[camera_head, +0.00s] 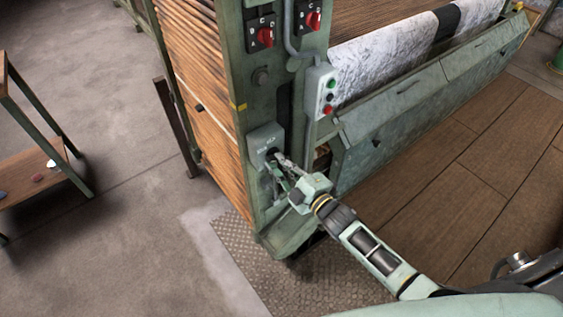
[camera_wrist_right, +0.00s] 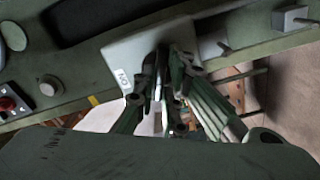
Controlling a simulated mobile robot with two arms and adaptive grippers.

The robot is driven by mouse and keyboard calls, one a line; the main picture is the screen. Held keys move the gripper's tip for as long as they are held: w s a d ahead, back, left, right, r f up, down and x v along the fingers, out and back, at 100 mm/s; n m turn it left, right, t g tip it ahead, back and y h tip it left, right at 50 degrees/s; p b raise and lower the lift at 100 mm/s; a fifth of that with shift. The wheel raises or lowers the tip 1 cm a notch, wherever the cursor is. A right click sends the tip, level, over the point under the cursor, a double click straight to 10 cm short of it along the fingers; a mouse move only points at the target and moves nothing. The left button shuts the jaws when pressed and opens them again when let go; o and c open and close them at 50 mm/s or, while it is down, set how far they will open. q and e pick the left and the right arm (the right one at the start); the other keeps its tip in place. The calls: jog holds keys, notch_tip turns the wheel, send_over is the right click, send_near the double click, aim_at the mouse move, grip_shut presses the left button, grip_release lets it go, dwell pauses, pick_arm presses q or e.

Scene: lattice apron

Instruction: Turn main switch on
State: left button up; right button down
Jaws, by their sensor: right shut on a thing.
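The main switch (camera_head: 265,141) is a grey-green box low on the green machine post. It also shows in the right wrist view as a pale plate (camera_wrist_right: 137,52) with a small label, partly reading "ON". My right gripper (camera_head: 277,163) reaches the front of this box. In the right wrist view its fingers (camera_wrist_right: 160,82) are closed together on the dark switch handle (camera_wrist_right: 150,62), which they mostly hide. The handle's exact angle cannot be told. My left gripper is not in view.
Above the switch, the post carries two red rotary knobs (camera_head: 265,36) (camera_head: 313,20) and a push-button box (camera_head: 321,92). A long metal trough (camera_head: 400,110) runs to the right. A shelf (camera_head: 40,175) stands at the left. The floor between is clear.

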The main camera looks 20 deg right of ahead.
jog(key=m, duration=1.2)
jog(key=shift+f+m, duration=0.1)
jog(key=shift+m, duration=0.2)
dwell(0.4)
jog(key=c, duration=1.8)
grip_release()
jog(key=v, duration=1.2)
